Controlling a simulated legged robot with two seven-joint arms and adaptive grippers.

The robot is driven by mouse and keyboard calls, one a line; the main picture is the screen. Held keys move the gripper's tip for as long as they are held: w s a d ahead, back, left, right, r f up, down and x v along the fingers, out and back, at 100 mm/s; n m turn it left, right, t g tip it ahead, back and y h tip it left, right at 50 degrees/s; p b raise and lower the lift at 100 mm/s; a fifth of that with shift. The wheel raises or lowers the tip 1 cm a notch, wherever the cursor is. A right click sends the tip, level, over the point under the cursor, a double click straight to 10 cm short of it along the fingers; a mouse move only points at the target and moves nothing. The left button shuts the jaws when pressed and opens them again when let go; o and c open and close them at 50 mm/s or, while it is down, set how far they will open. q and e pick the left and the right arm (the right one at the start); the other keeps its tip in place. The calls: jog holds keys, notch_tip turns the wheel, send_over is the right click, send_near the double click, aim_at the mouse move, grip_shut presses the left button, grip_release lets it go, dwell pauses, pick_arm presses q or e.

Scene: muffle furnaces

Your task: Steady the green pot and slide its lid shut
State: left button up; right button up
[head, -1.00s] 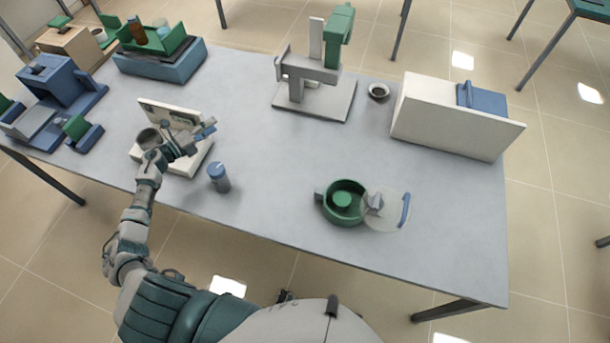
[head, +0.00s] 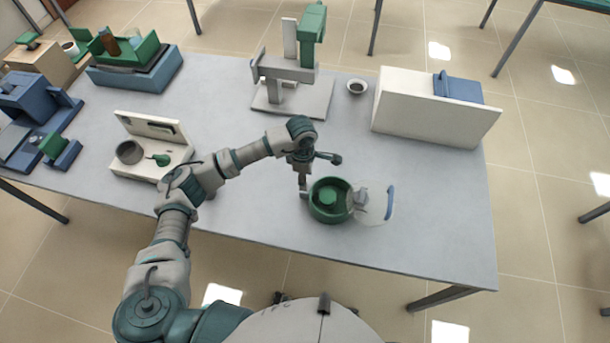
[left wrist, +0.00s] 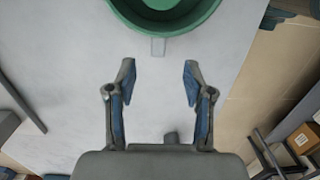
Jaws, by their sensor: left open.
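The green pot (head: 322,213) stands on the table's front right part, with a round knob-like piece inside it. Its clear lid (head: 373,207) with a blue handle (head: 390,203) sits off to the right, overlapping only the pot's right rim, so the pot is mostly uncovered. My left gripper (head: 303,186) is pointed down at the pot's left side, by its small grey handle. In the left wrist view the gripper (left wrist: 157,76) is open and empty, and the pot's handle (left wrist: 158,47) lies just beyond the fingertips, roughly centred between them. My right gripper is not in view.
A white stand with a grey cup (head: 130,152) is at the left. A grey and green press (head: 292,95) and a small bowl (head: 357,87) stand behind. A large white box (head: 425,108) is at the back right. The table is clear in front of these.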

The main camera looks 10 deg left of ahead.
aim_at(304, 194)
pick_arm(q)
jog(key=shift+a+y, duration=0.15)
jog(key=shift+y, duration=0.15)
jog(key=shift+a+f, duration=0.1)
jog(key=shift+f, duration=0.15)
notch_tip(304, 194, down, 11)
jog(key=shift+f, duration=0.15)
grip_shut()
dwell(0.4)
